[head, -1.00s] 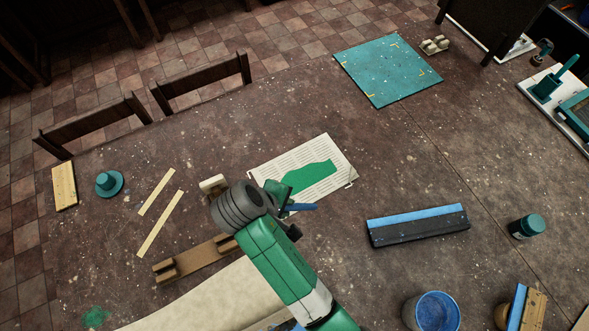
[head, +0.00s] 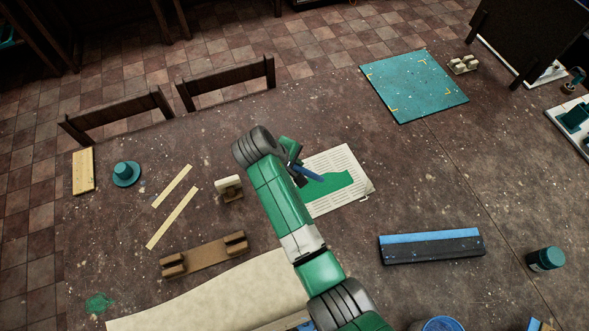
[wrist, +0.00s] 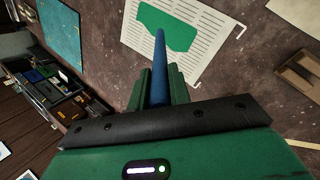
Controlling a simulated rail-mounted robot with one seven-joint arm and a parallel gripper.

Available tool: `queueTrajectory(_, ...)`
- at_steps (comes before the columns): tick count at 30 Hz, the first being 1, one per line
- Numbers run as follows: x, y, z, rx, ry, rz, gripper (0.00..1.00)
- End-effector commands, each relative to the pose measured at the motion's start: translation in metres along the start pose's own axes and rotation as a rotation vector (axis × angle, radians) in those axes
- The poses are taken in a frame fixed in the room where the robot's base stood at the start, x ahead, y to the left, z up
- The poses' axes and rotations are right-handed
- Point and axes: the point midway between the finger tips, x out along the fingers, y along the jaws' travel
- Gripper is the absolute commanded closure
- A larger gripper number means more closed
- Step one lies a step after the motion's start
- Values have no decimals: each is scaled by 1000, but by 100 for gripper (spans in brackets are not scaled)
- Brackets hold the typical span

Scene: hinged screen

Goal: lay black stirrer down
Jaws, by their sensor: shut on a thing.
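No plainly black stirrer shows; the thing in my grip is a slim blue stick (head: 310,174) that looks round-ended. My gripper (head: 298,170) is shut on it, above the left side of a lined white sheet (head: 361,188) with a green patch. In the wrist view the stick (wrist: 160,60) points out between the two green fingers (wrist: 160,88), toward the sheet (wrist: 205,58). It appears held clear of the table.
A brown rest with raised ends (head: 208,255) and a small pale block on a stand (head: 230,188) lie left of my arm. A teal board (head: 415,85) lies at the back right. A black and blue bar (head: 432,247) lies right. Bare table separates the sheet and board.

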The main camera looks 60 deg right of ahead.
Motion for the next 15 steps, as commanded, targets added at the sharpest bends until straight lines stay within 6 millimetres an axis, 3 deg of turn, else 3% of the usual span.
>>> queueTrajectory(6,4,3,-7,-1,-1,-1,100)
queueTrajectory(12,30,-10,-12,-2,-2,-1,100)
queueTrajectory(15,33,-11,-13,0,1,0,100)
